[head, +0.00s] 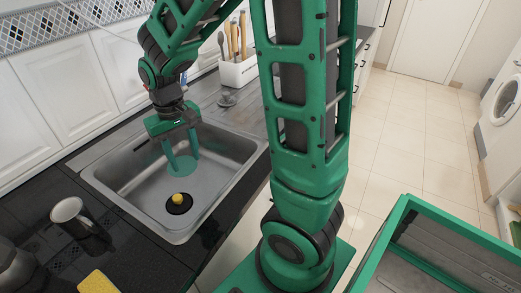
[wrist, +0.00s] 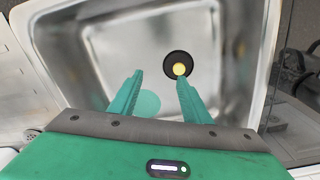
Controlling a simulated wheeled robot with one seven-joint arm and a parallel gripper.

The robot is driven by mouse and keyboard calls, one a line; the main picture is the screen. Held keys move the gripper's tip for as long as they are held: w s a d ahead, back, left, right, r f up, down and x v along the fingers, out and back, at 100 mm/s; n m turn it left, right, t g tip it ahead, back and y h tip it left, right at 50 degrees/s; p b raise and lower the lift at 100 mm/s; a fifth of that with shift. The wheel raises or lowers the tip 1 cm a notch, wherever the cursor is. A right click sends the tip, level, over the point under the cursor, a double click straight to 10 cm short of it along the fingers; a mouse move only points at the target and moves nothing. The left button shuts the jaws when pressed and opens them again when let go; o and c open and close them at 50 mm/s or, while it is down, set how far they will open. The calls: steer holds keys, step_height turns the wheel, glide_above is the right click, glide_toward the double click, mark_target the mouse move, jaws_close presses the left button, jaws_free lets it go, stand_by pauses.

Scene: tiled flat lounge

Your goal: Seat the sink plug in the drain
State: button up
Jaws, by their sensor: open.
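The sink plug (head: 179,208) is a black round disc with a yellow knob, low in the steel sink (head: 118,172) near its front. It also shows in the wrist view (wrist: 168,67), just beyond the right fingertip. I cannot tell whether it lies on the sink floor or in a hole; no separate drain opening is clear. My gripper (head: 183,160) points down into the sink, behind the plug in the head view. Its two fingers (wrist: 160,76) are apart with nothing between them. A pale teal round patch (wrist: 148,103) shows on the sink floor below them.
A white utensil holder (head: 238,72) stands behind the sink, with a small grey item (head: 227,99) nearby. The sink walls surround my fingers.

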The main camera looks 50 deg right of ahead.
steer(key=s+d+r+m, duration=0.2)
steer(key=s+d, duration=0.4)
steer(key=s, duration=0.4)
steer(key=s+d+r+m, duration=0.2)
steer(key=s+d+r, duration=0.3)
steer(key=s, duration=0.6)
steer(key=shift+s+d+m, duration=0.3)
steer(key=shift+d+m, duration=0.1)
steer(key=shift+d, duration=0.2)
steer(key=shift+w+f, duration=0.3)
steer(key=shift+w, duration=0.3)
